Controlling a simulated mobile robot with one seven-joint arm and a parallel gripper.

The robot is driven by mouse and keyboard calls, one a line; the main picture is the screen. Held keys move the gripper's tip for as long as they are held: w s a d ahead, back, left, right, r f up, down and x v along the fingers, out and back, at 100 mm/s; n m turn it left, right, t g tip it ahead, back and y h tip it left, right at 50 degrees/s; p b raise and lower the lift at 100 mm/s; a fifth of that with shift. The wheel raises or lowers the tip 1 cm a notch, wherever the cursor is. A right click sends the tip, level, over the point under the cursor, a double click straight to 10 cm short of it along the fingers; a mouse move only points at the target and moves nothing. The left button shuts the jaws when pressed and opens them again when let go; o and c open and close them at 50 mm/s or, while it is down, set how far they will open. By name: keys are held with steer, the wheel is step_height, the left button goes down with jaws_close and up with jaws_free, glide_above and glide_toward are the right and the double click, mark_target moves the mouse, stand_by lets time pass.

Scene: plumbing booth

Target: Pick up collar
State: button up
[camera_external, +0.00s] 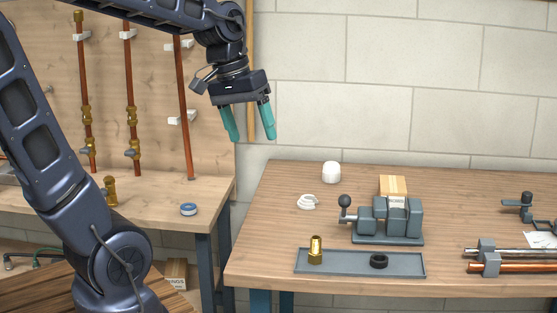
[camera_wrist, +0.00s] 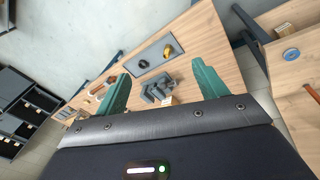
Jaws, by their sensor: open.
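A small black ring (camera_external: 379,261), which looks like the collar, lies flat toward the right end of a shallow grey tray (camera_external: 345,270) at the front of the right bench. A brass fitting (camera_external: 315,250) stands upright at the tray's left part. In the wrist view the tray (camera_wrist: 153,54) shows beyond the fingers, with the ring (camera_wrist: 143,64) and the brass fitting (camera_wrist: 168,50) small on it. My gripper (camera_external: 251,137) is open and empty, with two teal fingers pointing down. It hangs high, left of and well above the tray.
A grey vise (camera_external: 385,220) stands behind the tray, with a cardboard box (camera_external: 393,188) behind it. A white cap (camera_external: 331,172) and white rings (camera_external: 308,202) lie farther back. Pipes (camera_external: 515,267) rest at the right. A gap separates this bench from the left one, which holds blue tape (camera_external: 188,209).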

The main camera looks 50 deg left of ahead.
steer(key=w+a+f+n+g+h, duration=0.1)
steer(key=w+a+f+n+h, duration=0.15)
steer(key=w, duration=0.25)
steer(key=w+a+f+n+h, duration=0.1)
steer(key=w+f+n, duration=0.15)
steer(key=w, duration=0.25)
steer(key=n+t+h, duration=0.6)
steer(key=n, duration=1)
glide_toward(306, 197)
steer(key=d, duration=0.1)
steer(key=d+f, duration=0.1)
steer(key=d, duration=0.2)
steer(key=shift+w+d+f, duration=0.3)
steer(key=shift+w+d, duration=0.1)
steer(key=shift+w+r+x, duration=0.1)
steer(key=shift+w+x, duration=0.05)
steer(key=shift+x, duration=1.25)
steer(key=shift+w+r+x, duration=0.1)
steer(key=shift+w+x, duration=0.05)
steer(key=shift+x, duration=1.2)
steer(key=shift+a, duration=0.15)
steer(key=c, duration=1)
